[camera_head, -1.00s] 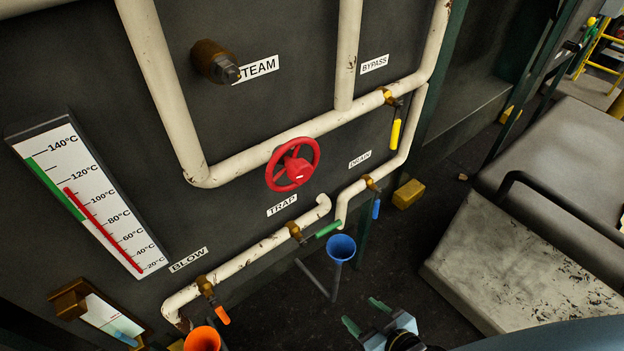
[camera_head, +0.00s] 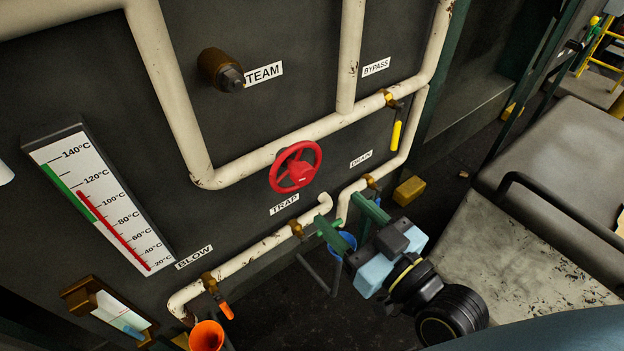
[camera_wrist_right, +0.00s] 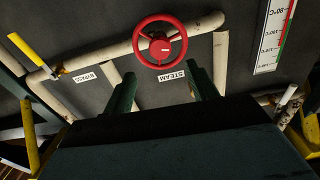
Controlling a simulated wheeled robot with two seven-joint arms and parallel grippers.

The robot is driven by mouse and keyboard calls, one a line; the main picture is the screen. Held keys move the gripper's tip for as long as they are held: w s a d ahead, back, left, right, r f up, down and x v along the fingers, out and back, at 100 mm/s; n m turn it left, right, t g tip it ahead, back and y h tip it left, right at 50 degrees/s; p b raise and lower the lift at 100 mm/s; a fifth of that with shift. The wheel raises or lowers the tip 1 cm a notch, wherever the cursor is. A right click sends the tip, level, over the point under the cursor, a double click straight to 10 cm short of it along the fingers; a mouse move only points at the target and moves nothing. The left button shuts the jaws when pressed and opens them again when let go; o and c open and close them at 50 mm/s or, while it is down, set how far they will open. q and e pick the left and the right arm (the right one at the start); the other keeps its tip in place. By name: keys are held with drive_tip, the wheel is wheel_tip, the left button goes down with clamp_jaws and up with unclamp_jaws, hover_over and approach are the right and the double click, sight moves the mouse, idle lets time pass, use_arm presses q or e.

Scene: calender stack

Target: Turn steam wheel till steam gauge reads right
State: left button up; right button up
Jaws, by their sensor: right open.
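The red steam wheel (camera_head: 296,167) is mounted on the dark panel, in front of a cream pipe; it also shows at the top of the right wrist view (camera_wrist_right: 160,41). The tall white gauge (camera_head: 102,198) is at the left, with a green band and a red bar. The red bar's top is a little below the 120°C mark, alongside the green band. My right gripper (camera_head: 338,208) is open and empty, below and right of the wheel and apart from it. In the right wrist view its fingers (camera_wrist_right: 163,88) point toward the panel around the wheel. My left gripper is not in view.
Cream pipes carry a yellow-handled valve (camera_head: 397,135) and an orange-handled valve (camera_head: 224,308). A blue funnel (camera_head: 346,241) is partly hidden behind my right gripper. An orange funnel (camera_head: 206,336) and a smaller gauge (camera_head: 120,315) are at lower left. A brown fitting (camera_head: 220,71) protrudes above the wheel.

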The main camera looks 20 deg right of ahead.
sight(307, 177)
drive_tip(key=p+x, duration=0.1)
drive_tip(key=x, duration=0.7)
drive_tip(key=shift+w+a, duration=0.15)
drive_tip(key=shift+w, duration=0.2)
drive_tip(key=c, duration=1)
drive_tip(key=m+p, duration=0.1)
drive_tip(key=p, duration=0.1)
drive_tip(key=shift+r+m+p, duration=0.2)
drive_tip(key=shift+m+p, duration=0.15)
drive_tip(key=shift+m, duration=0.05)
drive_tip(key=shift+m+p, duration=0.6)
drive_tip(key=shift+m, duration=0.1)
drive_tip(key=shift+f, duration=0.2)
